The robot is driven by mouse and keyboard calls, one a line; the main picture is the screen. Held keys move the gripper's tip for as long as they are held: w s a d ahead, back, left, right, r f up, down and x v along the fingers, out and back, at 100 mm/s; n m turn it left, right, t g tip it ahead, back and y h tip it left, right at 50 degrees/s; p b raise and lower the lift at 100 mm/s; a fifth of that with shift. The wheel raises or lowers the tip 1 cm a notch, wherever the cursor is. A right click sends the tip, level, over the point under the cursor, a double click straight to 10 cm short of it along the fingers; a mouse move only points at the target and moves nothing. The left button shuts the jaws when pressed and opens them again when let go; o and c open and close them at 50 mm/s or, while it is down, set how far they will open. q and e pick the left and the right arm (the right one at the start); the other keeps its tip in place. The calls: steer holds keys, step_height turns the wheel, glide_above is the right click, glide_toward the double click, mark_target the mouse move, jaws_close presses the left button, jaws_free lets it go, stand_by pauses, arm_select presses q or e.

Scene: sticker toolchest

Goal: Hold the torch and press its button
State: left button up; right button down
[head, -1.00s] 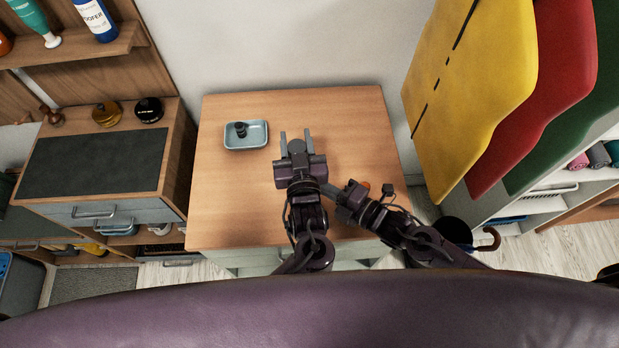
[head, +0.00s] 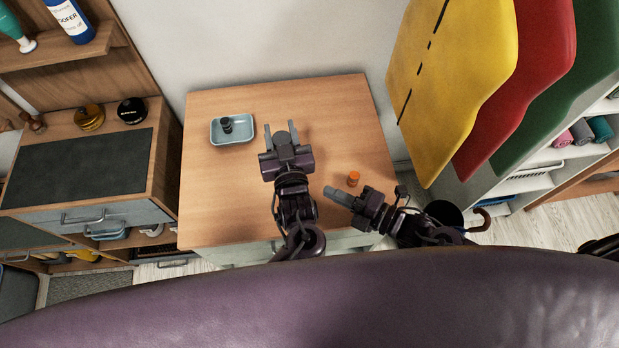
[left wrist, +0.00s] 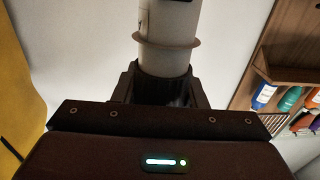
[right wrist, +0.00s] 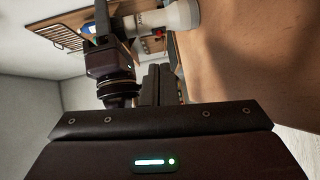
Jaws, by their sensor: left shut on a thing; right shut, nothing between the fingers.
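My left gripper (head: 281,131) is shut on the torch, over the middle of the table. The torch is a pale cylinder with a raised ring in the left wrist view (left wrist: 167,50). In the right wrist view the torch (right wrist: 178,16) lies across the top, its wider end towards the tabletop, with a red button (right wrist: 158,34) on its side. In the head view the torch is mostly hidden by my left gripper. My right gripper (head: 330,193) is shut and empty, low at the table's right side, apart from the torch. Its closed fingers (right wrist: 155,84) point towards the torch side.
A small orange bottle (head: 353,179) stands on the table (head: 222,205), close beside my right gripper. A blue tray (head: 242,136) with a black cylinder (head: 226,125) in it lies at the back left. Yellow, red and green boards (head: 447,85) hang at the right.

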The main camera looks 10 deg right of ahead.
steer(key=shift+w, duration=0.1)
steer(key=x, duration=1)
steer(key=shift+w, duration=0.1)
steer(key=shift+w, duration=0.9)
steer(key=v, duration=1)
steer(key=shift+s+a+f, duration=0.15)
steer(key=shift+s, duration=0.15)
